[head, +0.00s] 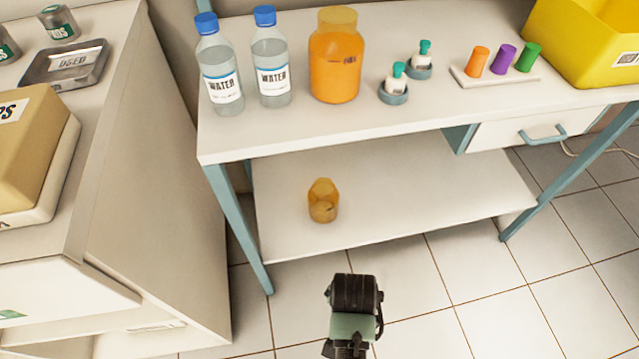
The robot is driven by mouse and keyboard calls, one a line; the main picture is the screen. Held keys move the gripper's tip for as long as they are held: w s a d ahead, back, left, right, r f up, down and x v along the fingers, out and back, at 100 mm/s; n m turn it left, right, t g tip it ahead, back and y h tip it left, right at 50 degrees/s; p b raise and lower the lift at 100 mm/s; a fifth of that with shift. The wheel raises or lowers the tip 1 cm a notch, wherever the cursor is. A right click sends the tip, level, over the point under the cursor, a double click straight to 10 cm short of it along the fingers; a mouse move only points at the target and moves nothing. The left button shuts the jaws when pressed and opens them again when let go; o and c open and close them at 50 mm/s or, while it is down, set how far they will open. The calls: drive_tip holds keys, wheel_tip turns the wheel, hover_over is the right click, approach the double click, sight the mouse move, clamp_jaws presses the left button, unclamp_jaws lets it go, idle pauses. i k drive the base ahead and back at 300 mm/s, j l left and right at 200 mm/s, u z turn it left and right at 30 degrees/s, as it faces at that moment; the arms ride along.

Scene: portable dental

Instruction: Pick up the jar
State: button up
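A large amber jar (336,58) with orange contents stands upright on the white table top, right of two water bottles. A smaller amber jar (323,201) stands on the lower shelf; it is see-through, with something darker low inside it. I cannot tell which of the two the task means. The black end of my arm (354,296), with a green-grey band, is at the bottom centre, in front of the lower shelf and apart from both jars. Its fingertips are not distinguishable, so I cannot see whether my gripper is open or shut.
Two water bottles (272,68), small teal-capped bottles (395,82), a coloured-tube rack (510,77) and a yellow bin (590,42) stand on the table top (290,135). The lower shelf (415,190) is otherwise clear. Table legs (238,225) and a cabinet (165,200) flank the left.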

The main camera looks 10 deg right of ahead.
sight(322, 197)
drive_tip(key=i, duration=1.15)
